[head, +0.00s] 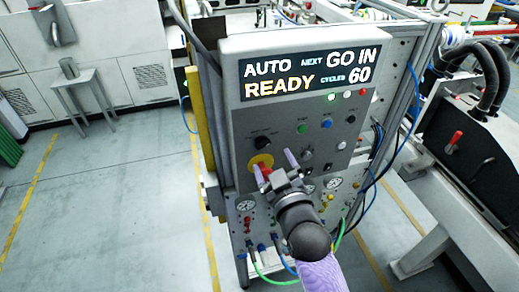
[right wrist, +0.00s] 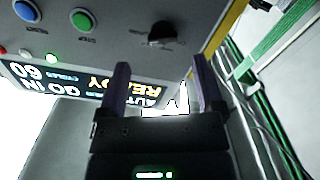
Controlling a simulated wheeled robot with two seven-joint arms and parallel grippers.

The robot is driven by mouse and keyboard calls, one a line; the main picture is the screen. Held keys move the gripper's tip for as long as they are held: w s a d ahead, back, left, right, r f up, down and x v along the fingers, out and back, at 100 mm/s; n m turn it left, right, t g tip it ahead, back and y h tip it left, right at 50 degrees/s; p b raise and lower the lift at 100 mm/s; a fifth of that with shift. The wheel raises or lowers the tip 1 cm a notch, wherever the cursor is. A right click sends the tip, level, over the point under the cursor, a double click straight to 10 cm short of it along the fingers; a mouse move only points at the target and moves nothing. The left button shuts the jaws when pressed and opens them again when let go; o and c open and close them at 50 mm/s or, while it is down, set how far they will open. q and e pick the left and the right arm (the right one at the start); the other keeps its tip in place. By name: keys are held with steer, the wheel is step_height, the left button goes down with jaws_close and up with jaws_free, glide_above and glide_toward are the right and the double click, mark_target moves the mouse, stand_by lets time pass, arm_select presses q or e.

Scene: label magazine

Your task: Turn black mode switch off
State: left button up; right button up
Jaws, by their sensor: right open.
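The grey control panel (head: 240,122) faces me with two black rotary knobs. The left black knob (head: 262,142) is near the panel's left edge; the other black knob (head: 351,118) is at upper right. Their labels are too small to read. I take the left one as the mode switch, but cannot be sure. In the right wrist view, upside down, a black knob (right wrist: 162,32) shows just beyond the fingertips. My right gripper (head: 278,164) is open and empty, its purple fingers apart, just below the left knob in the head view. My left gripper is not in view.
A red-and-yellow switch (head: 262,160) sits under the left knob, partly behind a finger. Green (head: 302,129) and blue (head: 327,123) buttons are to the right. The lit display (head: 307,77) reads AUTO, READY, GO IN, 60. Gauges and hoses are below.

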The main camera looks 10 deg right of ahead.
mark_target(264, 146)
steer(key=w, duration=0.5)
steer(key=shift+a, duration=0.2)
steer(key=shift+c, duration=0.2)
jaws_close()
